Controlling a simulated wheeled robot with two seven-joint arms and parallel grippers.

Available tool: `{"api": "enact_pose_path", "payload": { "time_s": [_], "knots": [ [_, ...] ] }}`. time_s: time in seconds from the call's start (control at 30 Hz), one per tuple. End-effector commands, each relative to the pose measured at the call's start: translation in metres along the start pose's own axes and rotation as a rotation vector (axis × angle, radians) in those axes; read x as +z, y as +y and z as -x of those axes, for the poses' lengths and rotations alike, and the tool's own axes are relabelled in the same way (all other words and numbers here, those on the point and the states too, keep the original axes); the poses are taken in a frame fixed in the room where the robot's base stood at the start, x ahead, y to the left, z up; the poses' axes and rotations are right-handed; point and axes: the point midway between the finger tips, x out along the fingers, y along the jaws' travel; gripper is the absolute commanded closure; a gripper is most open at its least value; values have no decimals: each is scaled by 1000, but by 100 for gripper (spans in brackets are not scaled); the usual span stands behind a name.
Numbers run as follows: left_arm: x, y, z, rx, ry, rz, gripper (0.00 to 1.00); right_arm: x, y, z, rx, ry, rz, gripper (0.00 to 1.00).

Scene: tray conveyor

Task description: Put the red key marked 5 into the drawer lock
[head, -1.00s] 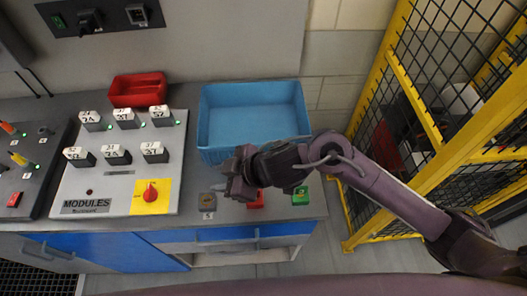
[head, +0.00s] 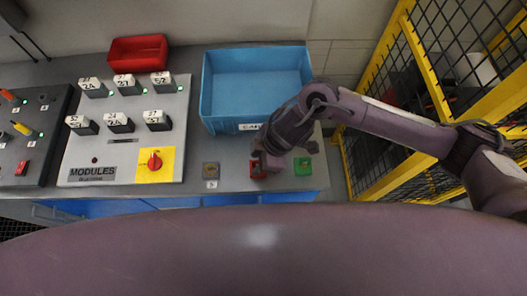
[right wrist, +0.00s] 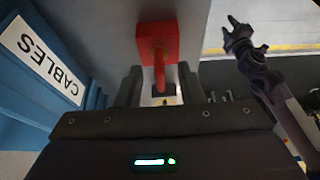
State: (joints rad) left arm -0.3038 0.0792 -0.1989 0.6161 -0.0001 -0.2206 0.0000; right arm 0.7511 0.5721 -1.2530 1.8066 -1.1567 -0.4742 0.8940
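A red block (head: 257,168) sits at the front of the bench. In the right wrist view the red block (right wrist: 158,36) carries a slim red key (right wrist: 159,70) that sticks up toward the camera. My right gripper (right wrist: 160,88) is open, with a finger on each side of the key and visible gaps between. In the head view the right gripper (head: 264,160) is at the red block and partly covers it. No 5 is readable on the key. My left gripper (right wrist: 247,35) shows in the right wrist view, open and empty. No drawer lock is identifiable.
A grey block (head: 211,170) with a small label stands left of the red block, a green block (head: 303,167) right of it. A blue cables bin (head: 206,98) stands behind. The modules panel (head: 120,176) is left; a yellow-framed cage (head: 425,75) is right.

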Motion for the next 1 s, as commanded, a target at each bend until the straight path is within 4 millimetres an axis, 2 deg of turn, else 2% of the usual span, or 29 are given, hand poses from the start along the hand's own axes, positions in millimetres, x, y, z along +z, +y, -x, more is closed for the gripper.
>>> {"api": "enact_pose_path", "payload": {
  "time_s": [0.37, 0.6, 0.63, 1.0],
  "knots": [
    [-9, -1, 1, -1, 13, -1, 64, 0, 0, -6, 1, 0, 0, 67],
    [-8, -1, 1, -1, 12, -1, 64, 0, 0, -6, 1, 1, -1, 98],
    [-8, -1, 1, -1, 11, -1, 64, 0, 0, -6, 1, 1, 0, 100],
    [-6, -1, 5, -1, 9, -2, 64, -2, 0, -2, 2, 1, 0, 100]
  ]
}}
